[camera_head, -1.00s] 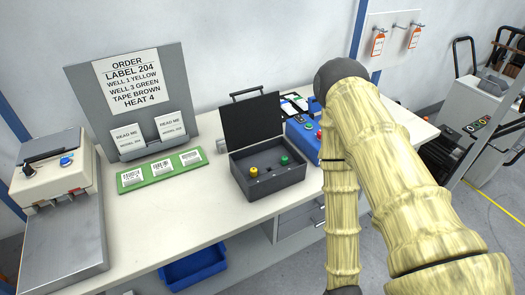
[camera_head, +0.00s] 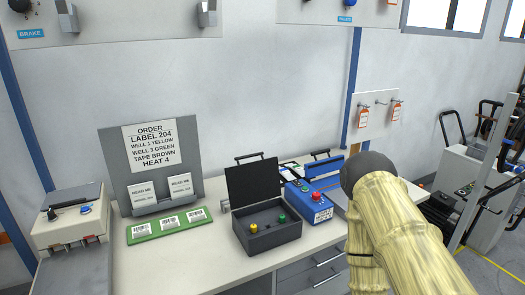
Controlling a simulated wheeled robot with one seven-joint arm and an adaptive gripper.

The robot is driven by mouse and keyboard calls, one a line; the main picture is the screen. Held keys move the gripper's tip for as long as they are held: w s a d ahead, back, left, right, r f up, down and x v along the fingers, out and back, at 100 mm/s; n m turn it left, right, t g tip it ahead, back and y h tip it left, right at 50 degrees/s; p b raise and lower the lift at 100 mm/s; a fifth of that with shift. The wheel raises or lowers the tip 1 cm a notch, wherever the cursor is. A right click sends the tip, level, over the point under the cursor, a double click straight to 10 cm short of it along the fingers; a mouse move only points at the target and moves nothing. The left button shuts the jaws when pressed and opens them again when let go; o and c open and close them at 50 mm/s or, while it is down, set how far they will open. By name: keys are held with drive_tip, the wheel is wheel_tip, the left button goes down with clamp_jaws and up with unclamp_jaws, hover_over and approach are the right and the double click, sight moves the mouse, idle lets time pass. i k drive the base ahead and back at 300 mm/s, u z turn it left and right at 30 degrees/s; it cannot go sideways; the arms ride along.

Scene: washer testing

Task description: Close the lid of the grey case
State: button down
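The grey case (camera_head: 267,236) sits on the workbench in the head view, with its dark lid (camera_head: 253,181) standing up at the back, open. Inside the case are a yellow piece (camera_head: 254,228) on the left and a green piece (camera_head: 282,218) on the right. A handle (camera_head: 249,156) shows just above the lid's top edge. My arm comes in from the lower right, to the right of the case and apart from it. My gripper is outside the frame.
A blue box with a red button (camera_head: 308,205) stands close right of the case. A green mat with labels (camera_head: 169,225) and a grey order board (camera_head: 152,160) are to the left. A beige machine (camera_head: 72,221) stands far left. Bare bench lies in front of the case.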

sight(248, 184)
drive_tip(key=z, duration=1.1)
drive_tip(key=i, duration=0.75)
drive_tip(key=u, duration=1.8)
